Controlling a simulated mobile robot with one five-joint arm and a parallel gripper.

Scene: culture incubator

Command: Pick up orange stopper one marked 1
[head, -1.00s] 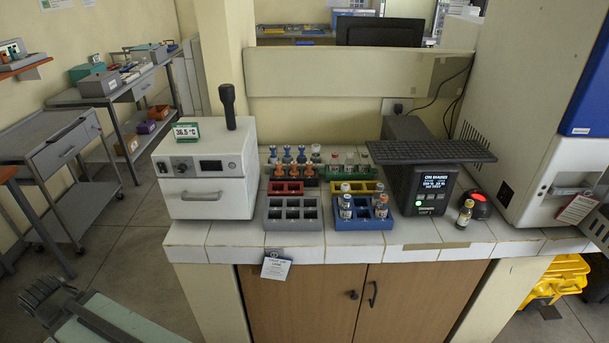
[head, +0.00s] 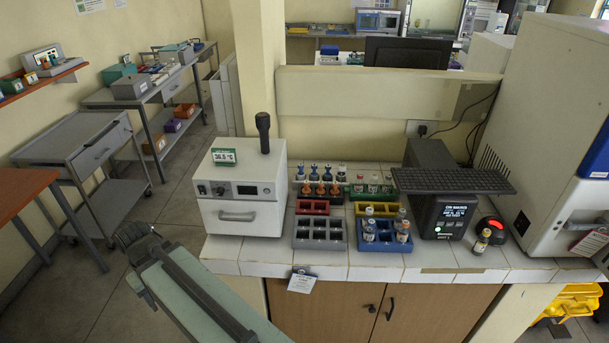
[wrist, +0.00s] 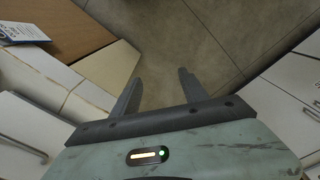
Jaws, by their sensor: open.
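Several orange-topped stoppers (head: 320,188) stand in a row in a dark rack at the back of the tiled counter, in front of blue-topped ones. Their markings are too small to read, so I cannot tell which is number 1. My gripper (wrist: 160,90) is open and empty in the wrist view, with bare floor between and beyond its fingers. In the head view my gripper (head: 136,236) is at the lower left, left of the counter and well away from the stoppers.
A white incubator box (head: 241,190) stands left of the racks. Red (head: 312,208), grey (head: 320,245), yellow and blue (head: 385,247) racks fill the middle. A dark device (head: 446,215) and a small vial (head: 482,241) are at the right. A tag (head: 302,281) hangs from the counter's front edge.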

